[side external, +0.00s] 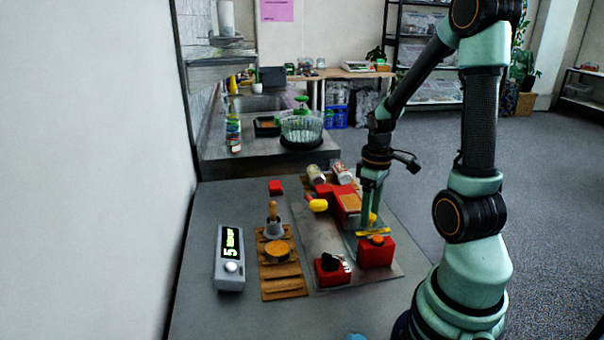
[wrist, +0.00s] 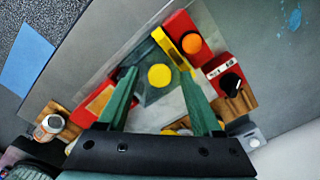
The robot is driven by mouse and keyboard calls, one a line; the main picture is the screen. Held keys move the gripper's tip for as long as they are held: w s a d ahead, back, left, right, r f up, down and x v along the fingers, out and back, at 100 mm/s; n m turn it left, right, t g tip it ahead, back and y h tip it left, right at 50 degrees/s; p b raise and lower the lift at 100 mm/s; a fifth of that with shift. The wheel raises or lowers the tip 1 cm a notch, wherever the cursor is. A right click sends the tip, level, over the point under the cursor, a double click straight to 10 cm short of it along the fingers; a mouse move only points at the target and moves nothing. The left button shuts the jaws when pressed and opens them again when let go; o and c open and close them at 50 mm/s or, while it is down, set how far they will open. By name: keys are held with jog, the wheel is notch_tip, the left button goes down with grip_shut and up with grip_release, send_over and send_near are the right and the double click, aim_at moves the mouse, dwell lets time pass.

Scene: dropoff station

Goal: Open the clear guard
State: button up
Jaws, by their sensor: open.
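The clear guard is hard to make out. A faint see-through sheet (wrist: 146,52) with a yellow bar (wrist: 168,46) at its edge shows in the wrist view, beside a red box (wrist: 204,40) with an orange button (wrist: 190,42). The yellow bar also shows in the side view (side external: 373,232), just behind the orange button. My gripper (side external: 370,226) points down close to the bar; whether it touches cannot be told. In the wrist view my gripper (wrist: 158,74) has its green fingers spread, with a yellow disc (wrist: 159,78) seen between them. Nothing is held.
A red box with a black knob (side external: 333,268) stands left of the button box. A wooden rack (side external: 284,284) and a grey display unit (side external: 230,258) stand farther left. Two jars (side external: 316,173) and a red block (side external: 275,187) are farther back.

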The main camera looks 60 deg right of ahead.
jog(key=shift+f, duration=0.1)
grip_shut()
dwell(1.4)
